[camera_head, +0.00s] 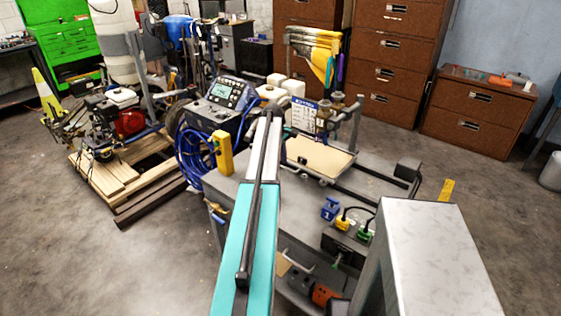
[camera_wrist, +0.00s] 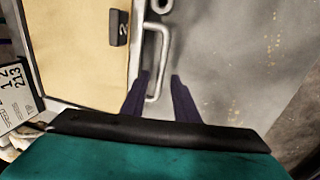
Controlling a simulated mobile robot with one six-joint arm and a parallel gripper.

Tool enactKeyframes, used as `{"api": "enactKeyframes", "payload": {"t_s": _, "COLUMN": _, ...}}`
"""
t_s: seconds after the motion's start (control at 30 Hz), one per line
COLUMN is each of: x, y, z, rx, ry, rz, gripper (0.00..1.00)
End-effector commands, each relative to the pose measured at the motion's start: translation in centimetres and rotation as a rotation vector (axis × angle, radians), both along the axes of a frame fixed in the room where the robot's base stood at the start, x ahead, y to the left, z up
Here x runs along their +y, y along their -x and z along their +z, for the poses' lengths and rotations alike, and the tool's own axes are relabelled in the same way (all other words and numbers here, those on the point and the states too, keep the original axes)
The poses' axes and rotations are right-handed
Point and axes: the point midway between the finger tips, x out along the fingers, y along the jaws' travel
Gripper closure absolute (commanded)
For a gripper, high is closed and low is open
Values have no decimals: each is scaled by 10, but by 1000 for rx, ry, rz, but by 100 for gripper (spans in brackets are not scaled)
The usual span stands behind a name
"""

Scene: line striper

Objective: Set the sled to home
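The likely sled is a flat carriage with a tan board (camera_head: 318,158) on dark rails, in the middle of the head view. A bent metal handle (camera_wrist: 165,50) stands along the board's right side. My gripper (camera_wrist: 160,78) is open, with two dark purple fingers. The handle's lower end shows between the fingertips; I cannot tell whether they touch it. My gripper is not clearly visible in the head view.
A control panel (camera_head: 222,98) and blue hose (camera_head: 192,150) stand to the left of the cart. A yellow box (camera_head: 222,152) is at its corner. Blue, yellow and green plugs (camera_head: 345,222) sit at the front right. A pallet (camera_head: 125,180) lies left; brown cabinets (camera_head: 400,60) stand behind.

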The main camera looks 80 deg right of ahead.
Motion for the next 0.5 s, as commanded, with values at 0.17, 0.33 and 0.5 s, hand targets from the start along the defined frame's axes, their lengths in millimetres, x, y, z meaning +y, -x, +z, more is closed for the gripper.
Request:
{"api": "enactKeyframes", "payload": {"t_s": 0.17, "x": 0, "y": 0, "z": -2, "rx": 0, "ry": 0, "rz": 0, "gripper": 72}}
{"api": "enactKeyframes", "payload": {"t_s": 0.33, "x": 0, "y": 1, "z": -2, "rx": 0, "ry": 0, "rz": -1, "gripper": 72}}
{"api": "enactKeyframes", "payload": {"t_s": 0.5, "x": 0, "y": 1, "z": -2, "rx": 0, "ry": 0, "rz": -1, "gripper": 100}}
